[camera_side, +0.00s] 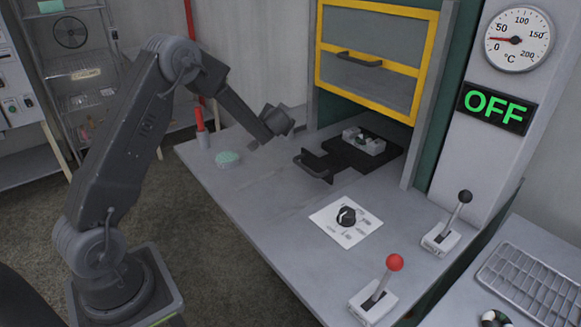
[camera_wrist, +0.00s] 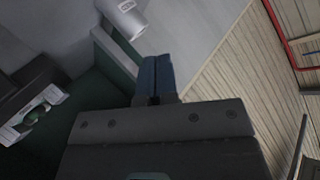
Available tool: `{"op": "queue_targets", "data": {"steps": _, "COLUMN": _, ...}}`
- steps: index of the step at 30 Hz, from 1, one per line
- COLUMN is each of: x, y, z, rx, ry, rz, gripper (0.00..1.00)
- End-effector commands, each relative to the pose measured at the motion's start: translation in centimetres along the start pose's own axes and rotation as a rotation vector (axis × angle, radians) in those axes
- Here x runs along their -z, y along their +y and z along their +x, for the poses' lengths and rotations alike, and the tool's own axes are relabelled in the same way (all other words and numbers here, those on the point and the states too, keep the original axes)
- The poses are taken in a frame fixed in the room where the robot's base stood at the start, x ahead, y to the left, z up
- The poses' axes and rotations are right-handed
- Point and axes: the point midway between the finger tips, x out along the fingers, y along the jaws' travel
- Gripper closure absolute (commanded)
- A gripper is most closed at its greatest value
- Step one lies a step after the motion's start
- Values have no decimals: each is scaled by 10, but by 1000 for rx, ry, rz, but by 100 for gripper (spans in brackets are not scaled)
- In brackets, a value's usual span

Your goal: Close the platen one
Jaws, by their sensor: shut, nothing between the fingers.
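A black sliding platen (camera_side: 355,153) with a front handle (camera_side: 313,165) sticks out of the press opening over the grey table. A pale mould block (camera_side: 364,141) with green in it sits on the platen. It also shows at the left edge of the wrist view (camera_wrist: 38,116). The yellow-framed guard door (camera_side: 367,55) is above the opening, clear of the platen. My gripper (camera_side: 284,124) is above the table, left of and behind the platen handle, apart from it. In the wrist view my gripper's blue fingers (camera_wrist: 155,74) are together and empty.
A dial knob (camera_side: 346,216), a black-knobbed lever (camera_side: 447,222) and a red-knobbed lever (camera_side: 375,290) stand on the table's front right. A red-handled tool (camera_side: 202,130) and green pad (camera_side: 228,158) are left. The gauge (camera_side: 517,39) reads low; the sign (camera_side: 496,107) says OFF.

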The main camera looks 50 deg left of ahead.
Motion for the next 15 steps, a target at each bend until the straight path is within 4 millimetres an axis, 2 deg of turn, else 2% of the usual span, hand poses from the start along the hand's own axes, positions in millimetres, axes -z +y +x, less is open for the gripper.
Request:
{"op": "queue_targets", "data": {"steps": 3, "x": -13, "y": -13, "z": -3, "rx": 2, "ry": 101, "rz": 232, "gripper": 100}}
{"op": "queue_targets", "data": {"steps": 8, "x": -34, "y": -17, "z": -17, "rx": -34, "ry": 251, "rz": 533, "gripper": 100}}
{"op": "queue_targets", "data": {"steps": 15, "x": -81, "y": -6, "z": -60, "rx": -164, "ry": 505, "rz": 929, "gripper": 100}}
